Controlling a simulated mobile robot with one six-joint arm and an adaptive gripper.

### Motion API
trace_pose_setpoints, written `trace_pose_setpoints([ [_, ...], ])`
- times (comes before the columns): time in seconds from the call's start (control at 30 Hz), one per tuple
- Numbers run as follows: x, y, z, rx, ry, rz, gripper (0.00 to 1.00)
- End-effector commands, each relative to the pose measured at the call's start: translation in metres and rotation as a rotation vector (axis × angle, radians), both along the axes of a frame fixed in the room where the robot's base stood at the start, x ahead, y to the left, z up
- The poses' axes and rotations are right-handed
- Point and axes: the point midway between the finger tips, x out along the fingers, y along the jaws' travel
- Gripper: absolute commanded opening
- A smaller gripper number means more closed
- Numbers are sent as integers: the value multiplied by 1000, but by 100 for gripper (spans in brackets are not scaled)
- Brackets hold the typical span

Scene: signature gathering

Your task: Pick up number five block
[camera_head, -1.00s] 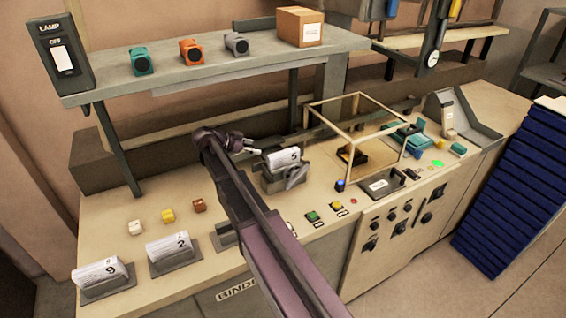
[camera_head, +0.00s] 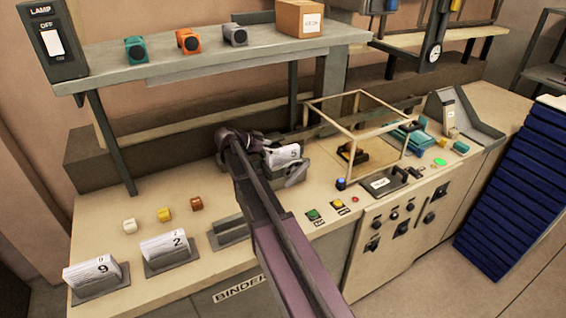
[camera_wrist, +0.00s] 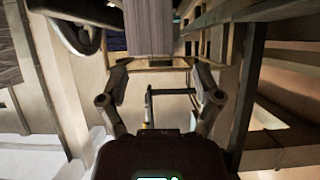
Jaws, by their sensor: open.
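The number five block (camera_head: 286,153), a white stack of sheets marked 5, sits on a grey machine stand near the middle of the counter in the head view. My gripper (camera_head: 262,150) is close to the block's left end and partly covers it; whether they touch I cannot tell. In the wrist view my gripper (camera_wrist: 160,70) is open, its two fingers well apart. A grey, finely lined block-like shape (camera_wrist: 149,25) shows at the top between the fingers; I cannot read a number on it.
Blocks marked 9 (camera_head: 93,274) and 2 (camera_head: 167,248) sit in grey holders at the left. An empty grey holder (camera_head: 230,229) is beside them. A glass-like frame box (camera_head: 362,120) stands right of the five block. A shelf (camera_head: 200,65) overhangs behind.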

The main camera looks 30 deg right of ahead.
Motion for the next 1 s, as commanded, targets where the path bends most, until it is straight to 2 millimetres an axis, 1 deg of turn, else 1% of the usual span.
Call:
trace_pose_setpoints([
  [0.23,0,0,0,0,0,0,83],
  [0.37,-1,-3,-3,0,0,-1,83],
  [0.47,-2,-9,-8,0,0,-2,83],
  [0.8,-3,-40,-26,0,0,-2,83],
  [1.0,-3,-45,-27,0,0,0,83],
])
